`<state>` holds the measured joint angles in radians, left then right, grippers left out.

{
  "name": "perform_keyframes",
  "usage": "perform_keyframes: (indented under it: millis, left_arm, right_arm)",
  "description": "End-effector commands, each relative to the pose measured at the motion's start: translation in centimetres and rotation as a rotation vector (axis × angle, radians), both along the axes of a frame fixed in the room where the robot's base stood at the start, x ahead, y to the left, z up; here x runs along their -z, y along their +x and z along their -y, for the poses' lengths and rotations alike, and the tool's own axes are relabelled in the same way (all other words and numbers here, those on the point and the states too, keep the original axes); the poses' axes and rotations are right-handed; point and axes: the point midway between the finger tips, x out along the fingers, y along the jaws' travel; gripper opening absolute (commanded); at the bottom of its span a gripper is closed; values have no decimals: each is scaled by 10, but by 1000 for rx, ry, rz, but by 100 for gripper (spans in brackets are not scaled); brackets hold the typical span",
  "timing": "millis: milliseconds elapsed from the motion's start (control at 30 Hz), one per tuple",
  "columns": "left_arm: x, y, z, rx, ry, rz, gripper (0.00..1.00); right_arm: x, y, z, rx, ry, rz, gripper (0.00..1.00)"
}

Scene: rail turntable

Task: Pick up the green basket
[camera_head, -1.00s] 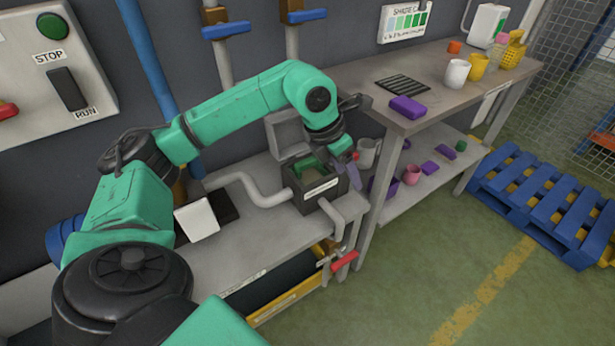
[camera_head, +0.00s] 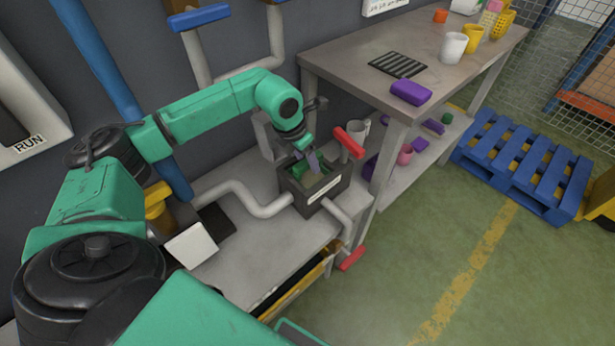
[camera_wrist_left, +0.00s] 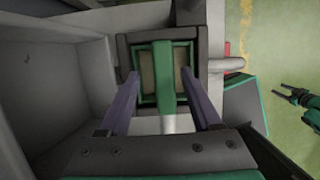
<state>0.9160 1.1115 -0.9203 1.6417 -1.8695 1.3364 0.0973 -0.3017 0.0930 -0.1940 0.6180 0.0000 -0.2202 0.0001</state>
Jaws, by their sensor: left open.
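The green basket (camera_wrist_left: 164,75) sits inside the dark box-shaped tank (camera_wrist_left: 203,45), its green handle bar running lengthwise across the wrist view. In the head view, the basket (camera_head: 301,172) shows partly inside the labelled dark tank (camera_head: 318,191) on the grey bench. My left gripper (camera_wrist_left: 161,75) is open, its two purple-grey fingers on either side of the basket's handle, apart from it. In the head view, my left gripper (camera_head: 313,163) reaches down over the tank and hides part of the basket. My right gripper (camera_wrist_left: 278,93) shows at the right of the wrist view, fingers apart and empty.
Grey pipes (camera_head: 262,205) run beside the tank, with red handles (camera_head: 350,143) close to it. A raised grey lid stands behind the tank. A taller workbench (camera_head: 440,50) with cups and purple blocks stands at right. A blue pallet (camera_head: 525,165) lies beyond.

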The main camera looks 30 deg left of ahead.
Motion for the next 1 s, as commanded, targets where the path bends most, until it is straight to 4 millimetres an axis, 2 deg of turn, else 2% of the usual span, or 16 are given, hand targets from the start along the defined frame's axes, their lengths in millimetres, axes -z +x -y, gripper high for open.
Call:
perform_keyframes:
  millis: [233, 467, 500, 567, 600, 667, 1000]
  left_arm:
    - [43, 10, 8, 1, -1, -3, 65]
    - [48, 11, 9, 2, 0, -1, 65]
    - [48, 11, 9, 2, 0, -1, 57]
    - [48, 11, 9, 2, 0, -1, 34]
    - [48, 11, 9, 2, 0, 0, 19]
    - [48, 11, 9, 1, -1, 0, 0]
    - [46, 12, 9, 1, -1, 2, 0]
  right_arm:
    - [-5, 0, -15, 1, 21, 1, 57]
    - [-4, 1, -17, -1, 23, 2, 57]
    - [-4, 2, -17, -1, 23, 2, 57]
    - [-4, 2, -16, -2, 22, 2, 57]
    - [-5, 2, -15, -2, 21, 3, 57]
    - [-5, 2, -14, -3, 19, 3, 57]
    - [-5, 2, -10, -3, 14, 4, 57]
